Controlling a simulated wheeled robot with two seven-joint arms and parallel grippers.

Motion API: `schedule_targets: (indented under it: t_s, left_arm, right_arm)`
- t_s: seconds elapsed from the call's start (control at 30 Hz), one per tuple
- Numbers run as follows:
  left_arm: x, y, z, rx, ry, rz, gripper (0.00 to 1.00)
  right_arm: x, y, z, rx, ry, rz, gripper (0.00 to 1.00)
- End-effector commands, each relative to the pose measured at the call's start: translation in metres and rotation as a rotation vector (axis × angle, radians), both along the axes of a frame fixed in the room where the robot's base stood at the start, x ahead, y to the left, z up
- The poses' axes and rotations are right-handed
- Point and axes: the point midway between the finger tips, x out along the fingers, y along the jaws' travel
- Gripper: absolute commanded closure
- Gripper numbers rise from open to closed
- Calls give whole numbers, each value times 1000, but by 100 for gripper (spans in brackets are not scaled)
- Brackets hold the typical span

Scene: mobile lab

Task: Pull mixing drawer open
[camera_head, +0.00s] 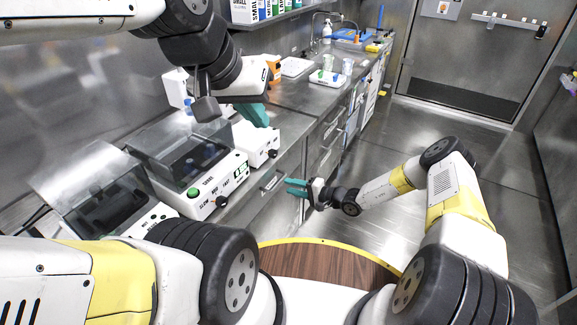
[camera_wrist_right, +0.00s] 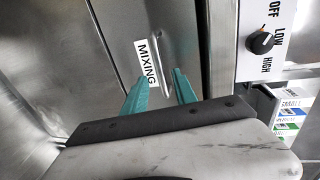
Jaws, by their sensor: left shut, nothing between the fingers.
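The mixing drawer (camera_wrist_right: 112,40) has a steel front with a white "MIXING" label (camera_wrist_right: 147,62) and a slim bar handle (camera_wrist_right: 160,58) beside the label. Its front looks flush with the counter. My right gripper (camera_wrist_right: 160,88) is open, its teal fingers pointing at the handle. The handle's lower end lies in line with the gap between them; I cannot tell whether they touch it. In the head view my right gripper (camera_head: 296,187) is in front of the drawer fronts below the counter. My left gripper (camera_head: 257,115) is shut and empty, above the counter machines.
A machine with a green button (camera_head: 194,192) and another machine (camera_head: 100,205) stand on the counter at left. A knob marked OFF, LOW, HIGH (camera_wrist_right: 260,43) is right of the drawer. A tray (camera_head: 328,78) is farther back. The floor (camera_head: 385,135) at right is clear.

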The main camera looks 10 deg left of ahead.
Motion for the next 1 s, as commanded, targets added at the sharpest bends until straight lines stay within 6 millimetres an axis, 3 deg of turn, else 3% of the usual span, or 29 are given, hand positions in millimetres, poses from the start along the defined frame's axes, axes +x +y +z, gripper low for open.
schedule_targets:
  t_s: [0.2,0.4,0.77,0.93,1.0]
  left_arm:
    - [0,0,0,0,0,0,100]
    - [0,0,0,0,0,0,100]
    - [0,0,0,0,0,0,100]
    - [0,0,0,0,0,0,100]
    - [0,0,0,0,0,0,100]
  right_arm:
    - [11,35,-7,0,0,4,66]
    - [20,56,-12,-1,0,3,66]
    - [22,62,-13,-1,1,2,66]
    - [22,62,-13,-1,1,3,98]
    - [22,62,-13,-1,1,3,100]
